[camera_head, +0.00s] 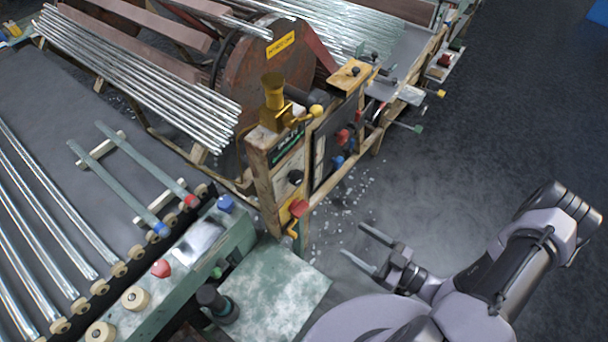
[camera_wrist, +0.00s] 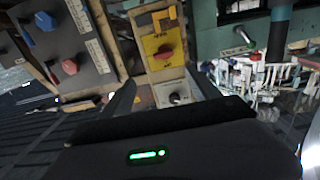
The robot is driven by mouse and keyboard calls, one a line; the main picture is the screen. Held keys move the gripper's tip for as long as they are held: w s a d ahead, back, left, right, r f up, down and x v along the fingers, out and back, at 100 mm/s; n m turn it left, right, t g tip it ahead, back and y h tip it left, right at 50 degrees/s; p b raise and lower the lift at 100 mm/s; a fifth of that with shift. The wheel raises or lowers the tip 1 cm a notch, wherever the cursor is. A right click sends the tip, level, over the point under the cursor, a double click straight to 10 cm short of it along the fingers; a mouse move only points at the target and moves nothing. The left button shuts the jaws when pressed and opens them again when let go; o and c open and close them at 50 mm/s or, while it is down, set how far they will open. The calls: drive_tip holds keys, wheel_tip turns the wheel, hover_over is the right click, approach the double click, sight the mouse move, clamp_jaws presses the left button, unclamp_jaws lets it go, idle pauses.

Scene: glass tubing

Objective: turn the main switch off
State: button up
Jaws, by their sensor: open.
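A red rotary switch (camera_head: 299,208) on a yellow plate sits low on the wooden end post of the control stand. It also shows in the wrist view as a red knob (camera_wrist: 165,52) on its yellow plate, ahead of my gripper; I take it as the main switch. Its plate lettering is too small to read surely. My gripper (camera_head: 353,241) is open and empty, to the right of the switch and apart from it. In the wrist view its two fingers (camera_wrist: 162,88) are spread, with a black knob (camera_wrist: 177,98) on a pale plate showing between them.
The grey side panel carries a red knob (camera_wrist: 70,67) and a blue knob (camera_wrist: 45,22). A brass fitting (camera_head: 273,92) tops the stand. A green bench (camera_head: 275,300) stands at lower left, beside rollers with glass tubes. The dark floor at right is largely clear, with some shards near the stand.

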sight(305, 211)
drive_tip(key=b+x, duration=0.1)
drive_tip(key=x, duration=0.4)
drive_tip(key=b+x, duration=0.1)
drive_tip(key=x, duration=0.4)
drive_tip(key=b+x, duration=0.1)
drive_tip(key=x, duration=0.4)
drive_tip(key=shift+s+a, duration=0.2)
drive_tip(key=shift+a, duration=0.25)
drive_tip(key=shift+w+a+r, duration=0.1)
drive_tip(key=shift+w+a, duration=0.1)
drive_tip(key=shift+w, duration=0.05)
drive_tip(key=c, duration=1.4)
